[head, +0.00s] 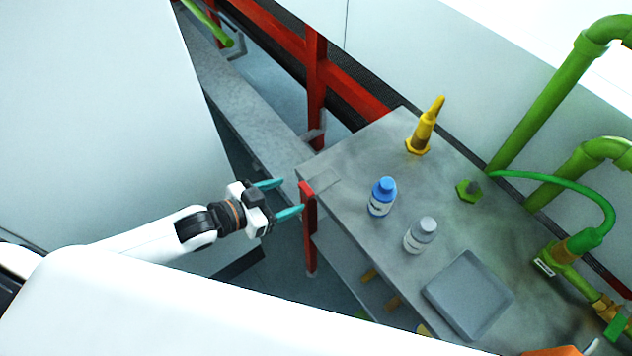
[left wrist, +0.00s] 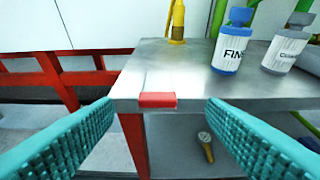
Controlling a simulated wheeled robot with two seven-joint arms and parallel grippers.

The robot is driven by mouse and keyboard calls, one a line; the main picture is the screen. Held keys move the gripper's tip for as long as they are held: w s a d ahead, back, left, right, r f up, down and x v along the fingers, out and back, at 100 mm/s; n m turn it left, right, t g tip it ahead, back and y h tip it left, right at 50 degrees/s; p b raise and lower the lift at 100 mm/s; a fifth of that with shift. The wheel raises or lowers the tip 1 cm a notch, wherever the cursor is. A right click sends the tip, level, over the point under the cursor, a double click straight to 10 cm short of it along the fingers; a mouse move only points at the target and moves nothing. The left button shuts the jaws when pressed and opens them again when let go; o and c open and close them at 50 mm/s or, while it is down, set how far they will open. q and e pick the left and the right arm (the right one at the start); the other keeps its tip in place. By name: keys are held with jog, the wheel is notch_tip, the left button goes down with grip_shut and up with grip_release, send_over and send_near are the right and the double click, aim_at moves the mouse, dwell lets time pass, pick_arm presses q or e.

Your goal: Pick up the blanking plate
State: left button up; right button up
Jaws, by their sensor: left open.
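The blanking plate appears to be a thin grey plate (head: 324,180) lying flat at the near left corner of the metal table, almost the same grey as the top. A bright red end piece (left wrist: 157,100) shows at the table's edge; I cannot tell for certain that it belongs to the plate. My left gripper (head: 286,198) is open and empty, just off the table's left corner. In the left wrist view the red piece lies ahead, between the two teal fingers and apart from both. My right gripper is not in view.
The metal table (head: 360,165) carries a blue-capped bottle (head: 382,197), a grey-capped bottle (head: 420,235), a yellow dispenser (head: 423,130), a green nut-like part (head: 469,191) and a grey tray (head: 468,294). Green pipes (head: 545,105) stand at right. A white panel (head: 95,110) is at left.

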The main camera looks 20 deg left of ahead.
aim_at(304, 189)
pick_arm(q)
jog(key=p+x, duration=0.1)
jog(key=x, duration=0.4)
jog(key=shift+w+f, duration=0.15)
jog(key=shift+f, duration=0.1)
jog(key=shift+a, duration=0.1)
jog(key=c, duration=1.2)
